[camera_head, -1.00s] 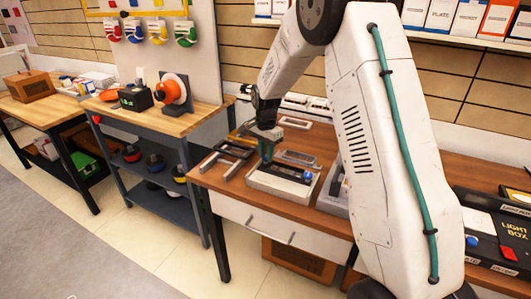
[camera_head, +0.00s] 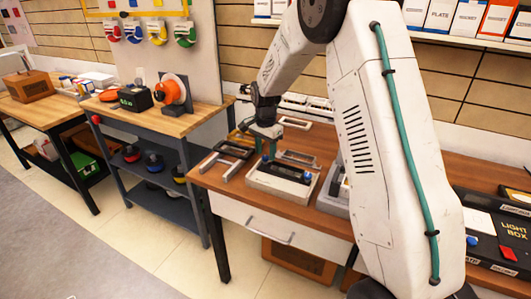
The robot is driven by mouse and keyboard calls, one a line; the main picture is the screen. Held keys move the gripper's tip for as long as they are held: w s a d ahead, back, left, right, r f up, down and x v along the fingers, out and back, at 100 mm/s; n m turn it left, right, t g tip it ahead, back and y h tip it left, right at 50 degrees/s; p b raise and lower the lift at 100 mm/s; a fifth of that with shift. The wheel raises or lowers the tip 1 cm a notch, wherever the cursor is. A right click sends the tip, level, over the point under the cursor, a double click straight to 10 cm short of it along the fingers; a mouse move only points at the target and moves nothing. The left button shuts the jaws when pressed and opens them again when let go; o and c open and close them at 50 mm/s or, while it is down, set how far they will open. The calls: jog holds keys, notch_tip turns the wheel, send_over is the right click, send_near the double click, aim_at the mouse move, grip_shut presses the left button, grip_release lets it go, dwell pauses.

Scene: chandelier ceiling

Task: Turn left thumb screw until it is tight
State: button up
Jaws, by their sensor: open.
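A light grey box-shaped fixture with a dark top strip (camera_head: 284,187) lies on the brown wooden workbench. A blue thumb screw (camera_head: 308,176) stands at its right end. The left thumb screw (camera_head: 265,158) shows as a small blue spot at the fixture's left end, partly hidden by my gripper. My gripper (camera_head: 266,151) points down above that left end, with its fingers apart on either side of the blue spot. It looks open, and nothing is seen held in it. Whether the fingers touch the screw is too small to tell.
Dark and grey metal frames (camera_head: 231,153) lie left of the fixture, and more frames (camera_head: 297,158) lie behind it. A grey tray (camera_head: 333,196) stands close on its right. A black light box (camera_head: 495,238) is at the far right. My arm hides the bench's middle.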

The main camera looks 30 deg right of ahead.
aim_at(266, 157)
notch_tip(266, 157, up, 7)
jog(key=shift+f, duration=0.1)
dwell(0.6)
jog(key=shift+s+f+n, duration=0.15)
jog(key=shift+s+n, duration=0.2)
jog(key=shift+n, duration=0.25)
jog(key=s+a+r+n, duration=0.2)
jog(key=s+r+n, duration=0.2)
jog(key=s, duration=0.9)
jog(key=s+a+r+n+t, duration=0.1)
jog(key=s+a+r+n, duration=0.2)
jog(key=s, duration=1.1)
jog(key=s+a+r+n, duration=0.2)
jog(key=s+r+n, duration=0.3)
jog(key=s, duration=0.9)
jog(key=shift+a+r, duration=0.35)
jog(key=shift+r, duration=0.4)
jog(key=shift+s, duration=0.1)
